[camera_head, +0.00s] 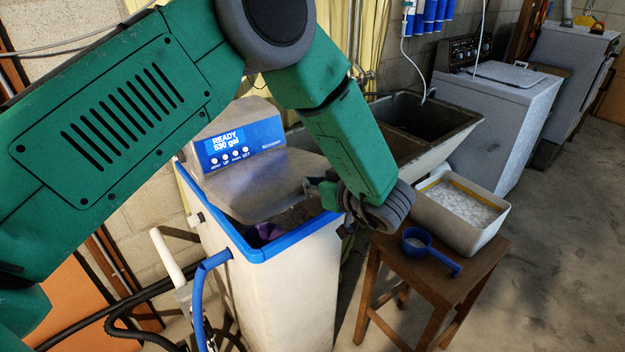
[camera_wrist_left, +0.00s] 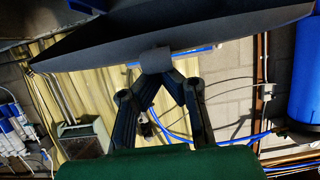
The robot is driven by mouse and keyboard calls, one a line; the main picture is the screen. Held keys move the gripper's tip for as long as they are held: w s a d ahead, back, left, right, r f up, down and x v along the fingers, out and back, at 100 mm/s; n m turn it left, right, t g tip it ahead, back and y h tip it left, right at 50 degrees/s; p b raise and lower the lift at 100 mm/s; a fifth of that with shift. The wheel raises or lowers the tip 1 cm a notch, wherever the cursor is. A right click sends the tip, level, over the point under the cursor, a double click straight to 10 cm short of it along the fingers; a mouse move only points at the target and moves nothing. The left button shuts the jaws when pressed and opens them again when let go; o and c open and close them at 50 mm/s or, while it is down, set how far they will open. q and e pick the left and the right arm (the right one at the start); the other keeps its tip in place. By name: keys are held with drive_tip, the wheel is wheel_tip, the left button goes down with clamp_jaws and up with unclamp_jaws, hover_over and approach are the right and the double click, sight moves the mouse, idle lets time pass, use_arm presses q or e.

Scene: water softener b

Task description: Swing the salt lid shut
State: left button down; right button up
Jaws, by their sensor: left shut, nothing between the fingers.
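The water softener's cabinet (camera_head: 275,285) is pale with a blue rim (camera_head: 262,256). Its grey salt lid (camera_head: 262,182) is partly open, tilted over the opening, with a dark gap below its front edge. My left gripper (camera_head: 318,188) is shut and empty at the lid's right side. In the left wrist view the left gripper's fingertips (camera_wrist_left: 157,62) meet at the edge of a dark grey panel (camera_wrist_left: 200,35), which looks like the lid's underside. They overlap its edge; contact is hard to tell. My right gripper is not in view.
A display panel (camera_head: 240,144) stands behind the lid. A purple thing (camera_head: 268,231) shows inside the opening. A wooden stool (camera_head: 432,262) at right holds a white tub (camera_head: 446,225) of salt and a blue scoop (camera_head: 418,241). Hoses (camera_head: 198,290) run along the cabinet's left.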

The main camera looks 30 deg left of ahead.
use_arm(q)
wheel_tip(320, 180, down, 3)
drive_tip(key=shift+a+r+b, duration=0.1)
drive_tip(key=shift+b, duration=0.5)
drive_tip(key=f, duration=0.1)
drive_tip(key=f+b, duration=0.1)
drive_tip(key=f, duration=0.1)
drive_tip(key=f+b, duration=0.1)
drive_tip(key=shift+s+d+f, duration=0.1)
drive_tip(key=shift+d+f, duration=0.15)
drive_tip(key=shift+d, duration=0.05)
drive_tip(key=shift+a+f+b, duration=0.1)
drive_tip(key=shift+f+b, duration=0.55)
drive_tip(key=shift+f, duration=0.3)
drive_tip(key=c, duration=2.2)
unclamp_jaws()
drive_tip(key=shift+f, duration=0.2)
drive_tip(key=o, duration=0.4)
drive_tip(key=shift+r, duration=0.1)
